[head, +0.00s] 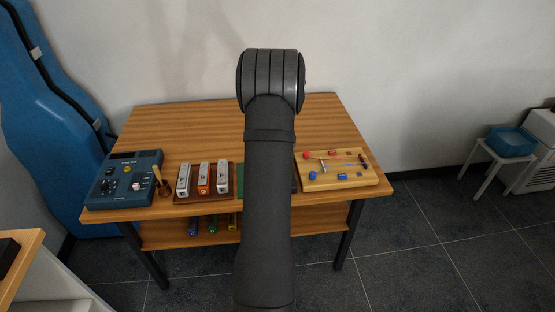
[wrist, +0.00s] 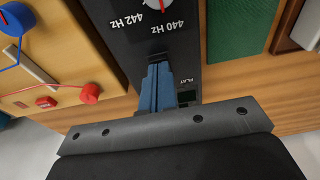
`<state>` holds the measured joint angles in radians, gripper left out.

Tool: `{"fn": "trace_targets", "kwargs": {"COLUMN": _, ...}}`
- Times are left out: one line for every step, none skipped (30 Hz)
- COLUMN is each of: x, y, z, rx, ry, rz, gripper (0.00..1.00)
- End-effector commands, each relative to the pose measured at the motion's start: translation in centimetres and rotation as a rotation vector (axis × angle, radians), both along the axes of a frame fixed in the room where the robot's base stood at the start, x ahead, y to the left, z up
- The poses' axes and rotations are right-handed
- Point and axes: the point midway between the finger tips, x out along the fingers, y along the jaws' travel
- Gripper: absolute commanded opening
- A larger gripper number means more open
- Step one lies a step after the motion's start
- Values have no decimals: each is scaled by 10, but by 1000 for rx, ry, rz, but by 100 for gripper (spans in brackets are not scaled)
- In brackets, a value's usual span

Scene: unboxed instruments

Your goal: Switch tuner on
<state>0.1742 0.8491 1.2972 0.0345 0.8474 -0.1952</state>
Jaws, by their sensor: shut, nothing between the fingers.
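A round white dial (wrist: 160,4) with a red mark is cut off by the top edge. The fingers hide part of the panel, and no power switch can be made out. In the head view my arm covers the gripper and most of the tuner.
A wooden board (head: 335,180) with red and blue knobs lies beside the tuner. A blue device (head: 125,180), a wooden peg stand (head: 162,182) and small boxes on a brown tray (head: 208,194) stand on the left. The back of the wooden table (head: 190,125) is clear.

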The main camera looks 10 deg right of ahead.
Motion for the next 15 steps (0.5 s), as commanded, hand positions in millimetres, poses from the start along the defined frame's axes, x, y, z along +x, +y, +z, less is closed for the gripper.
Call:
{"fn": "trace_targets", "kwargs": {"x": 0, "y": 0, "z": -1, "rx": 0, "ry": 1, "rz": 0, "gripper": 0}}
{"fn": "trace_targets", "kwargs": {"x": 0, "y": 0, "z": -2, "rx": 0, "ry": 1, "rz": 0, "gripper": 0}}
{"fn": "trace_targets", "kwargs": {"x": 0, "y": 0, "z": -2, "rx": 0, "ry": 0, "rz": 0, "gripper": 0}}
{"fn": "trace_targets", "kwargs": {"x": 0, "y": 0, "z": -1, "rx": 0, "ry": 0, "rz": 0, "gripper": 0}}
{"fn": "trace_targets", "kwargs": {"x": 0, "y": 0, "z": -1, "rx": 0, "ry": 0, "rz": 0, "gripper": 0}}
{"fn": "trace_targets", "kwargs": {"x": 0, "y": 0, "z": 1, "rx": 0, "ry": 0, "rz": 0, "gripper": 0}}
{"fn": "trace_targets", "kwargs": {"x": 0, "y": 0, "z": 2, "rx": 0, "ry": 0, "rz": 0, "gripper": 0}}
{"fn": "trace_targets", "kwargs": {"x": 0, "y": 0, "z": 4, "rx": 0, "ry": -1, "rz": 0, "gripper": 0}}
{"fn": "trace_targets", "kwargs": {"x": 0, "y": 0, "z": 8, "rx": 0, "ry": -1, "rz": 0, "gripper": 0}}
{"fn": "trace_targets", "kwargs": {"x": 0, "y": 0, "z": 10, "rx": 0, "ry": -1, "rz": 0, "gripper": 0}}
{"fn": "trace_targets", "kwargs": {"x": 0, "y": 0, "z": 13, "rx": 0, "ry": -2, "rz": 0, "gripper": 0}}
{"fn": "trace_targets", "kwargs": {"x": 0, "y": 0, "z": 16, "rx": 0, "ry": -2, "rz": 0, "gripper": 0}}
{"fn": "trace_targets", "kwargs": {"x": 0, "y": 0, "z": 19, "rx": 0, "ry": -2, "rz": 0, "gripper": 0}}
{"fn": "trace_targets", "kwargs": {"x": 0, "y": 0, "z": 21, "rx": 0, "ry": -1, "rz": 0, "gripper": 0}}
{"fn": "trace_targets", "kwargs": {"x": 0, "y": 0, "z": 24, "rx": 0, "ry": -1, "rz": 0, "gripper": 0}}
